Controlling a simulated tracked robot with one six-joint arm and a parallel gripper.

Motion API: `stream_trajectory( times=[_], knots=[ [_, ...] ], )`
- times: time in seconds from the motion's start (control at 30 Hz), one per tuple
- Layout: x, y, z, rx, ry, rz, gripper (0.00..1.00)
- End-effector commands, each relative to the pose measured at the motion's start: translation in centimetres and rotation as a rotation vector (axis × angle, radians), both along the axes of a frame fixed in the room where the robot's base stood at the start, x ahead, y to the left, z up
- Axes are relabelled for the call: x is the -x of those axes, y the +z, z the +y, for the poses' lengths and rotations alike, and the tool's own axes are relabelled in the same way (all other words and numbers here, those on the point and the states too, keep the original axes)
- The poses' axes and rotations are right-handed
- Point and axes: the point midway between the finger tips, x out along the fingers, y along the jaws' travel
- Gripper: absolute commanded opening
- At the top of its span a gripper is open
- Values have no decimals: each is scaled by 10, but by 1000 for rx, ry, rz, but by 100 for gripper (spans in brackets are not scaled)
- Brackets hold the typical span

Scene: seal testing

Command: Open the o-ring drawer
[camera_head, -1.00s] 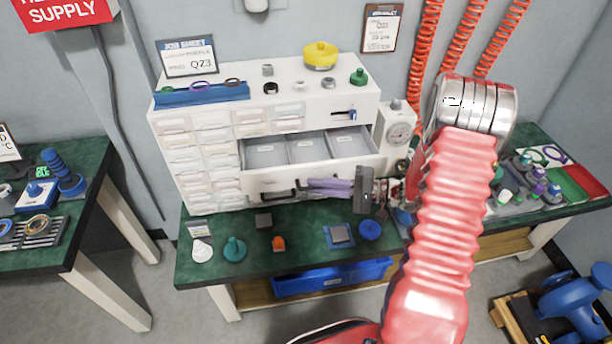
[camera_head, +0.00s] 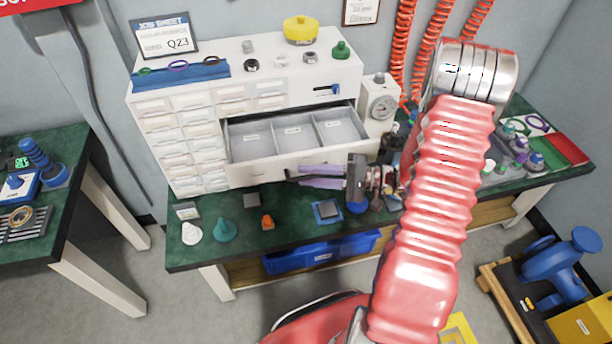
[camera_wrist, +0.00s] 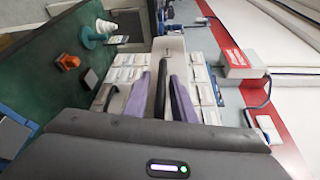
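A white cabinet (camera_head: 345,75) stands on the green bench. One wide drawer (camera_head: 270,172) is pulled out of it, showing grey compartments; I cannot read their labels, so I cannot confirm it is the o-ring drawer. My gripper (camera_head: 293,175) is just in front of the drawer's front, its purple fingers spread apart. In the wrist view, my gripper (camera_wrist: 160,75) shows a gap between its fingers, with a dark bar, seemingly a handle (camera_wrist: 160,92), between them and not clearly touched. Another dark handle (camera_wrist: 103,97) lies beside the fingers.
Small drawers (camera_head: 185,135) fill the cabinet's left side. A dial gauge (camera_head: 382,108) stands close to its right. An orange part (camera_head: 267,222), a teal part (camera_head: 224,229) and a blue-edged pad (camera_head: 327,210) lie on the bench below. A blue bin (camera_head: 318,255) is underneath.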

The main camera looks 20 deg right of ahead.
Motion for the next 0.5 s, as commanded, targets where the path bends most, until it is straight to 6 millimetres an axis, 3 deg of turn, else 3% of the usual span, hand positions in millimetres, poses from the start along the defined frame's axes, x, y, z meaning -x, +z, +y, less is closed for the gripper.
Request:
stream_trajectory(
  times=[0.5],
  knots=[
    [5,2,-7,-3,2,-2,29]
  ],
)
